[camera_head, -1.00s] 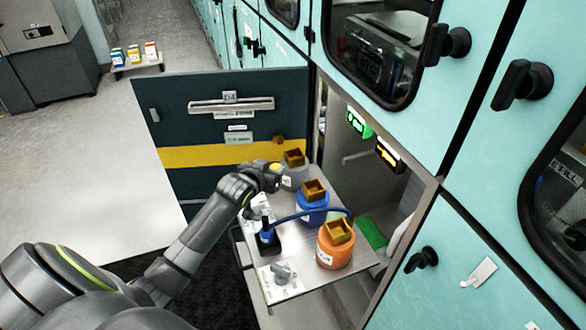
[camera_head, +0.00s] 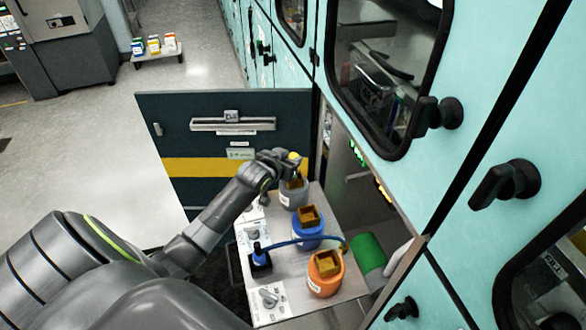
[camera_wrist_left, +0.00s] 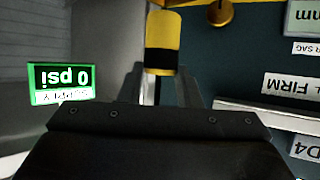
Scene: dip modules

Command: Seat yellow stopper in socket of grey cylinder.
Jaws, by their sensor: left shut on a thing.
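My left gripper (camera_head: 284,163) is shut on the yellow stopper (camera_head: 294,157), over the grey cylinder. The stopper also shows in the left wrist view (camera_wrist_left: 161,62), between the two fingers, yellow with a black band. The grey cylinder (camera_head: 291,199) stands at the far end of the shelf with a brown square socket piece on top. The gripper partly covers that socket, so I cannot tell whether the stopper touches it. My right gripper is not in view.
A blue cylinder (camera_head: 306,232) and an orange cylinder (camera_head: 324,280) with square sockets stand nearer on the shelf (camera_head: 288,262). A blue hose (camera_head: 300,240) crosses from a black box (camera_head: 260,262). A dark open door (camera_head: 225,115) stands behind; teal cabinets (camera_head: 460,160) rise at right.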

